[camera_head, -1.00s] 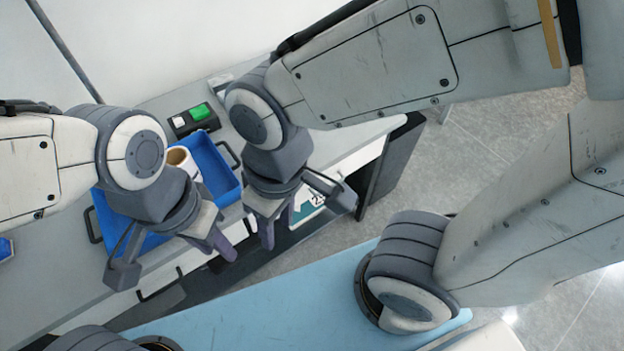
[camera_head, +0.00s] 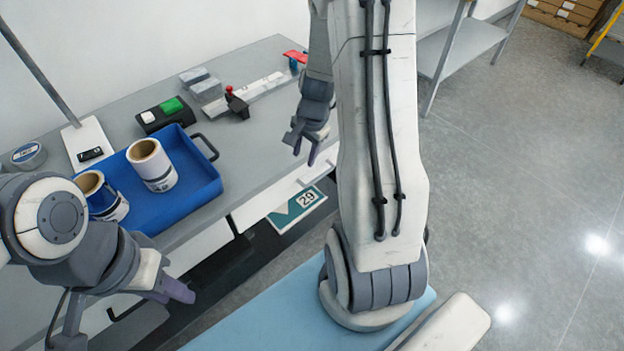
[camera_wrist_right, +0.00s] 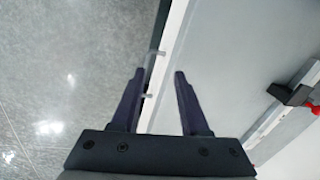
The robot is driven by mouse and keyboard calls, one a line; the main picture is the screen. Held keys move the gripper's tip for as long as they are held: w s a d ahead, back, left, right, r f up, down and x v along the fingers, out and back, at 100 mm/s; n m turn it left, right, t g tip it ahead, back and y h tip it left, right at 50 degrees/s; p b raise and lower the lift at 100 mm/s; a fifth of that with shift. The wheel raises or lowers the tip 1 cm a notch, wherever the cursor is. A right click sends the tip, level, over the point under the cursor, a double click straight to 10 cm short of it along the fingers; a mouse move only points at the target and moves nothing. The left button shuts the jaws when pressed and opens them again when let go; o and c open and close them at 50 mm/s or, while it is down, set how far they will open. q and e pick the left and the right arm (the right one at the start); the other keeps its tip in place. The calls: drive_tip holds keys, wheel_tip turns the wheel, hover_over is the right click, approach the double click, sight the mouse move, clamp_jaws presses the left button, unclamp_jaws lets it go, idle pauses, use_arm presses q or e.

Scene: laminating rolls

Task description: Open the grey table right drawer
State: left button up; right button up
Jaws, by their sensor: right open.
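The grey table (camera_head: 258,140) has white drawer fronts along its front edge. The right drawer (camera_head: 270,203) looks closed, its front flush below the tabletop. My right gripper (camera_head: 303,145) is open and empty over the table's front edge in the head view.
A blue tray (camera_head: 205,190) holding rolls (camera_head: 153,165) stands on the table. Behind it are a box with a green button (camera_head: 171,105) and a red-knobbed device (camera_head: 235,102). A green card marked 29 (camera_head: 297,208) shows below the drawer front. Open floor lies right.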

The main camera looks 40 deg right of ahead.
drive_tip(key=m, duration=0.2)
approach(315, 180)
drive_tip(key=f+b, duration=0.1)
drive_tip(key=f, duration=0.1)
drive_tip(key=w+f+b, duration=0.1)
drive_tip(key=f+b, duration=0.1)
drive_tip(key=f, duration=0.1)
drive_tip(key=f+b, duration=0.2)
drive_tip(key=shift+w+a+f, duration=0.15)
drive_tip(key=shift+w+f, duration=0.15)
clamp_jaws()
idle(1.0)
